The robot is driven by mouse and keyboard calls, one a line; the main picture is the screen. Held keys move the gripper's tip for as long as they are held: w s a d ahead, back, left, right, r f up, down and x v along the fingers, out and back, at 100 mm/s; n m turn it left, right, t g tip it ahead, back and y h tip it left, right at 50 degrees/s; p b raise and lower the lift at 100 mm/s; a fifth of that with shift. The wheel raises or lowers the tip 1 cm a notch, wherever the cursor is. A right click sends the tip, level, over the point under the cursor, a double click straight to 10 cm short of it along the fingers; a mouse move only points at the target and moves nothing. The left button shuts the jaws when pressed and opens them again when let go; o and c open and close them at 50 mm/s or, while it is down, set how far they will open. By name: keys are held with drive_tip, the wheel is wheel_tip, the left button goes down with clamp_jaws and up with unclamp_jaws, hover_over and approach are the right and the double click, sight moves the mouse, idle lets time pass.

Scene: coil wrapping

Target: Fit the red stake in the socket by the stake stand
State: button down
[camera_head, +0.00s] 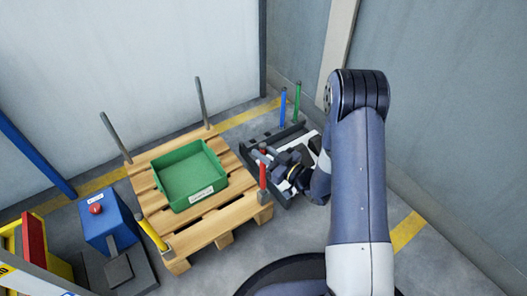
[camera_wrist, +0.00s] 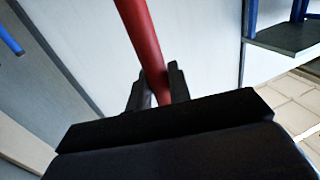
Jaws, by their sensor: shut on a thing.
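The red stake (camera_head: 262,178) stands near upright at the pallet's right front corner. In the wrist view the red stake (camera_wrist: 146,42) runs up between my gripper's two dark fingers (camera_wrist: 156,88). The stake's lower end meets the grey corner socket (camera_head: 264,197) in the picture; I cannot tell how deep it sits. The dark stake stand (camera_head: 247,152) is right of the pallet, partly hidden by my arm, with a blue stake (camera_head: 283,106) and a green stake (camera_head: 297,103) upright.
The wooden pallet (camera_head: 226,221) carries a green tray (camera_head: 188,202). Grey stakes (camera_head: 201,103) (camera_head: 116,137) stand at its back corners and a yellow stake (camera_head: 151,233) at its front left. A blue box with a red button (camera_head: 108,224) is at left. Walls close the back and right.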

drive_tip(key=shift+f, duration=1.55)
drive_tip(key=c, duration=1.2)
unclamp_jaws()
drive_tip(key=shift+c, duration=0.2)
drive_tip(key=p+v, duration=0.3)
drive_tip(key=v, duration=0.7)
drive_tip(key=shift+s+d, duration=0.25)
drive_tip(key=shift+d, duration=0.05)
drive_tip(key=b, duration=0.3)
hover_over(263, 174)
drive_tip(key=shift+w+d+r, duration=0.1)
drive_tip(key=shift+w+r, duration=0.25)
drive_tip(key=shift+w, duration=0.1)
drive_tip(key=shift+f, duration=0.15)
